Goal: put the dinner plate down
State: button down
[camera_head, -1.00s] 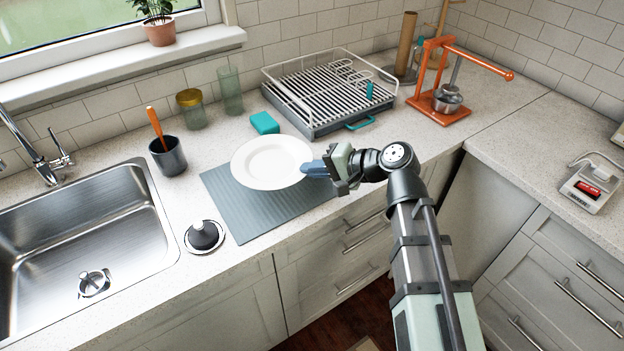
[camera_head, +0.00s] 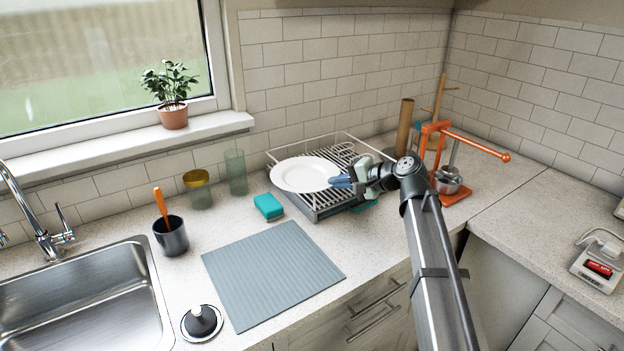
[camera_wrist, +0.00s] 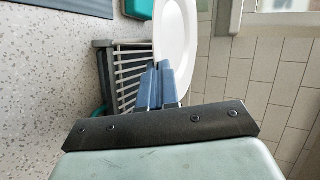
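The white dinner plate (camera_head: 303,174) is held roughly level in the air. In the head view it overlaps the dish rack (camera_head: 318,205), and a gap to the rack's slats seems to show. My gripper (camera_head: 342,181) is shut on the plate's right rim with its blue fingers. In the wrist view the plate (camera_wrist: 176,35) extends from the closed fingers (camera_wrist: 160,80), with the rack's slats (camera_wrist: 128,75) beside it. The grey ribbed mat (camera_head: 270,272) on the counter is bare.
A teal sponge (camera_head: 268,207) lies left of the rack. An orange press (camera_head: 437,165) stands right of the rack. The sink (camera_head: 85,300) is at left.

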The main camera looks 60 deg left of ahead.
notch_tip(320, 180, up, 2)
jog(key=m+t, duration=0.2)
send_over(345, 190)
jog(key=m+t+y, duration=0.1)
jog(key=shift+t, duration=0.3)
jog(key=shift+w+f, duration=0.1)
jog(key=shift+f, duration=4.65)
jog(key=shift+f, duration=0.2)
jog(key=c, duration=1.7)
grip_release()
jog(key=shift+o, duration=0.2)
jog(key=shift+r, duration=0.15)
jog(key=v, duration=1.2)
